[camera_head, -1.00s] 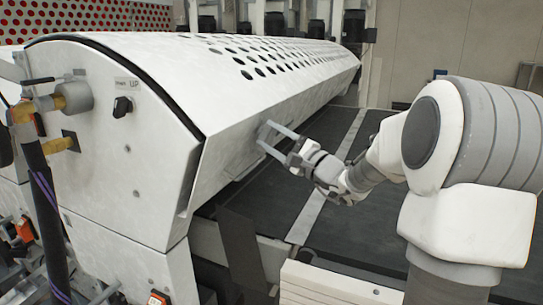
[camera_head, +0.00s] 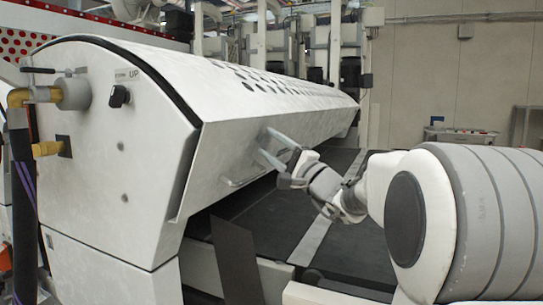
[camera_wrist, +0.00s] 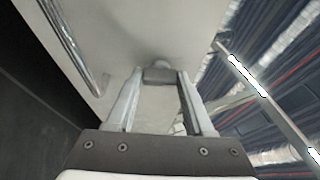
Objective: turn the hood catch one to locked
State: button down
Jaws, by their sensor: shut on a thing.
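The hood catch (camera_wrist: 160,74) is a small grey block with a round base on the pale hood face, at the centre of the wrist view. My gripper (camera_wrist: 160,82) is shut on it, one finger on each side. In the head view my gripper (camera_head: 264,143) reaches the lower slanted face of the white hood (camera_head: 225,135) from the right. The catch is too small and covered by the fingers to make out there. I cannot read a locked or unlocked mark.
A metal bar handle (camera_wrist: 76,45) is on the hood beside the catch; it also shows in the head view (camera_head: 246,181). A black knob marked UP (camera_head: 119,96) is on the end panel. The dark conveyor bed (camera_head: 262,205) lies below the hood.

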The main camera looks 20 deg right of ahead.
dwell(0.5)
jog(key=shift+c, duration=1.4)
grip_release()
jog(key=p+v, duration=0.1)
jog(key=v, duration=1.6)
jog(key=shift+s, duration=0.2)
jog(key=shift+f, duration=0.15)
